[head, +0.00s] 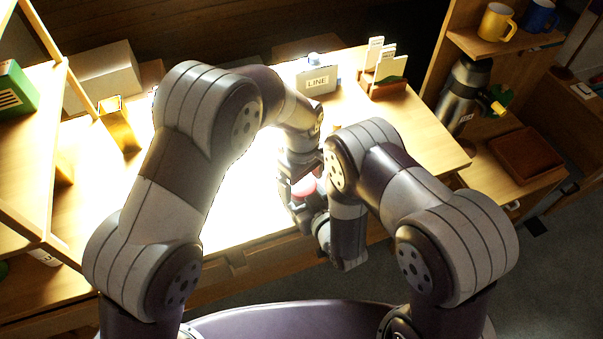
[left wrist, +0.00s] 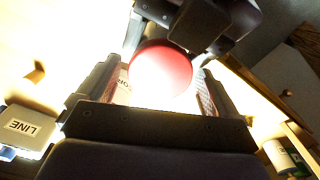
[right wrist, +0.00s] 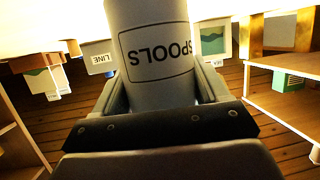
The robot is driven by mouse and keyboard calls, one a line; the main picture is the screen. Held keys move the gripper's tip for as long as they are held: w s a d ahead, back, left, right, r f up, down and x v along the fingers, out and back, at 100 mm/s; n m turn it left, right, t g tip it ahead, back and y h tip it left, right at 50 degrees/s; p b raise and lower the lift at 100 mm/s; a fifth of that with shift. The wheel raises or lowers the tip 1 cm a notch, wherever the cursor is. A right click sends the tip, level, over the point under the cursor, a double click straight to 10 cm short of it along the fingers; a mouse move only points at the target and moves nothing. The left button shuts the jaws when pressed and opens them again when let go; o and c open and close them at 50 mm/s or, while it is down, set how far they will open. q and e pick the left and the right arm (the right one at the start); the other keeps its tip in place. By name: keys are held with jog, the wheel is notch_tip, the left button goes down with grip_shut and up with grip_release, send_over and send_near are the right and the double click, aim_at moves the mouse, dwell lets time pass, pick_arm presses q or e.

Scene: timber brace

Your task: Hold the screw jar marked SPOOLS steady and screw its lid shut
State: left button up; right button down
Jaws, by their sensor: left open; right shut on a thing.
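The jar marked SPOOLS (right wrist: 150,50) is a pale cylinder with its label upside down in the right wrist view. My right gripper (right wrist: 155,95) is shut on its body. The red lid (left wrist: 162,72) is in the left wrist view, between the spread fingers of my left gripper (left wrist: 155,90). Those fingers stand open on either side of it. In the head view the red lid (head: 304,186) shows small between my two wrists. The jar body is mostly hidden there, and I cannot tell how the lid is seated.
A box marked LINE (head: 317,82) and a card holder (head: 385,82) stand at the back of the brightly lit bench. A flask (head: 461,95) stands on the right, under a shelf with mugs (head: 496,22).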

pick_arm(q)
jog(key=c, duration=1.1)
jog(key=m, duration=0.5)
jog(key=shift+m, duration=0.4)
jog(key=m, duration=0.4)
jog(key=o, duration=1.2)
jog(key=shift+r, duration=2.25)
